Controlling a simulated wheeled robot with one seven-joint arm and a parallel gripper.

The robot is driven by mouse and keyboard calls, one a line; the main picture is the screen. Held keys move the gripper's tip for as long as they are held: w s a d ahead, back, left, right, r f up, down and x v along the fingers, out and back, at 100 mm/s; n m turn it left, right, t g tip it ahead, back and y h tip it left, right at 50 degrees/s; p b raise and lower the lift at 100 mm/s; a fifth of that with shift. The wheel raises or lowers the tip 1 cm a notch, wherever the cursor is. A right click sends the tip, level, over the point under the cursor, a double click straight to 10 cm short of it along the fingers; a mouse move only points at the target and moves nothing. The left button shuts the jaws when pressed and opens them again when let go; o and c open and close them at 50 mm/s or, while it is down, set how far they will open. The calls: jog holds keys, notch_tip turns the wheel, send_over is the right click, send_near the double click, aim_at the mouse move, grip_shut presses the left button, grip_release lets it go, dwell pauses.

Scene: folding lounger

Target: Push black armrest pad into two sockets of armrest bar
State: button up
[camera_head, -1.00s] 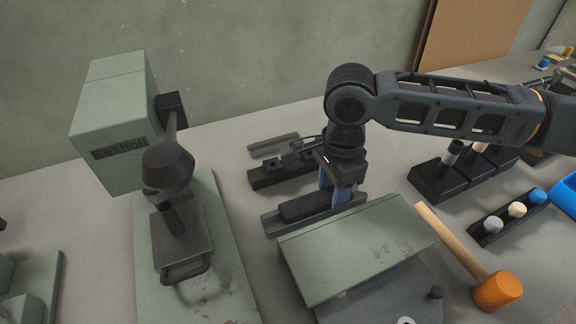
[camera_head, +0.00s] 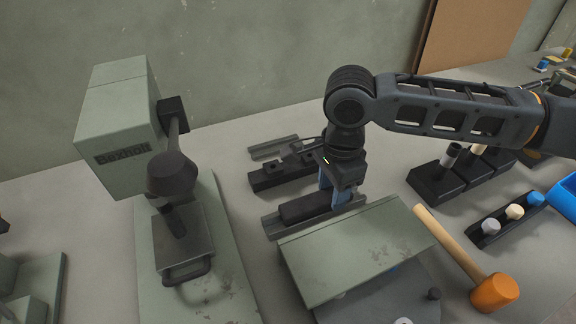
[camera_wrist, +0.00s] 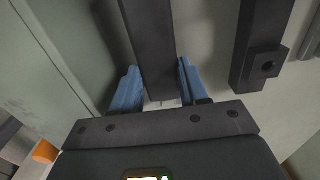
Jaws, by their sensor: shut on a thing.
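The black armrest pad (camera_head: 306,208) is a long dark block lying in or just over a grey channel (camera_head: 272,226) behind the green plate. My gripper (camera_head: 335,196) points down at the pad's right part, its blue fingers on either side of it. In the wrist view my gripper (camera_wrist: 160,92) is shut on the pad (camera_wrist: 150,40), which runs up out of the picture. A dark bar (camera_head: 262,181) with raised blocks, seemingly the armrest bar, lies behind and apart from the pad. In the wrist view one block on this bar (camera_wrist: 246,70) shows a round hole. The pad's underside is hidden.
A green plate (camera_head: 350,255) stands close in front of the channel. A green press (camera_head: 118,130) is at left. A grey rail (camera_head: 272,147) lies behind the dark bar. An orange mallet (camera_head: 492,292), black blocks (camera_head: 436,186) and a peg rack (camera_head: 492,232) are at right.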

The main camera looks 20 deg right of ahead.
aim_at(332, 193)
jog(key=shift+r+p, duration=2.3)
jog(key=shift+p, duration=0.75)
